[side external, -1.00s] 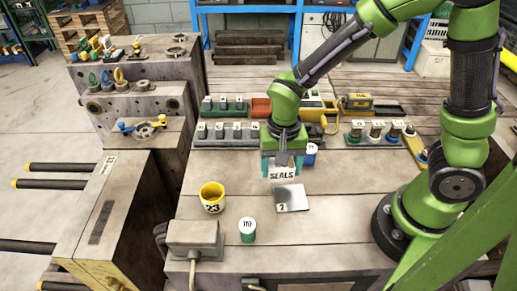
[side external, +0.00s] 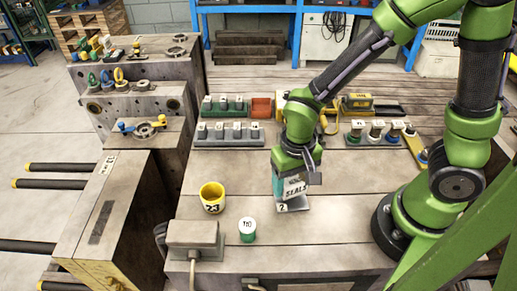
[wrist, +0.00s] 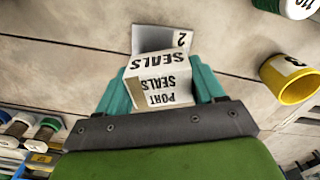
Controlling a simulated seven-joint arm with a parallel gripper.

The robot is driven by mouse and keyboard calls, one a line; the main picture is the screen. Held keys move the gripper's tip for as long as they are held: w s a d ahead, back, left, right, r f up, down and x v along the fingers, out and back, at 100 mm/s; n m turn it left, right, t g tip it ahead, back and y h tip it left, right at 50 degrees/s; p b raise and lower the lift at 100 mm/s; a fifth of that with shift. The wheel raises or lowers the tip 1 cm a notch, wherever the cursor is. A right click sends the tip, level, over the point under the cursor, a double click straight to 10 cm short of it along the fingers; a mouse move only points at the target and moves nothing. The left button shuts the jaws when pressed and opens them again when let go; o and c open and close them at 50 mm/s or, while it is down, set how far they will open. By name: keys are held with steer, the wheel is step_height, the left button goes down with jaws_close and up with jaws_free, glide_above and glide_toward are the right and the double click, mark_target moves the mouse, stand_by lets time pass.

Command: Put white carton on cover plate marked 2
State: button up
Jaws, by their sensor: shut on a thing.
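My gripper (side external: 290,182) is shut on the white carton (side external: 294,189), lettered SEALS, with a teal finger on each side. In the wrist view the carton (wrist: 162,84) sits squarely between the fingers, its PORT SEALS lettering upside down. The grey metal cover plate marked 2 (side external: 298,206) lies flat on the bench directly under the carton, partly hidden by it. In the wrist view the plate (wrist: 150,38) shows past the carton's far edge. I cannot tell whether the carton's bottom touches the plate.
A grey box with a cable (side external: 194,236) is at the front left. Racks of labelled items (side external: 228,134) stand behind. Bench around the plate is clear.

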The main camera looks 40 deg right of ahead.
mark_target(293, 177)
steer(key=shift+f, duration=1.25)
steer(key=shift+f, duration=0.2)
steer(key=o, duration=1.1)
steer(key=shift+r, duration=0.2)
step_height(293, 177, up, 12)
steer(key=shift+f, duration=0.1)
steer(key=s+d+r+t+y, duration=0.1)
steer(key=d+r+t+y, duration=0.1)
steer(key=d+r+t, duration=0.5)
step_height(293, 177, up, 4)
steer(key=shift+s+d+r, duration=0.25)
steer(key=shift+s+d, duration=0.15)
steer(key=shift+d, duration=0.15)
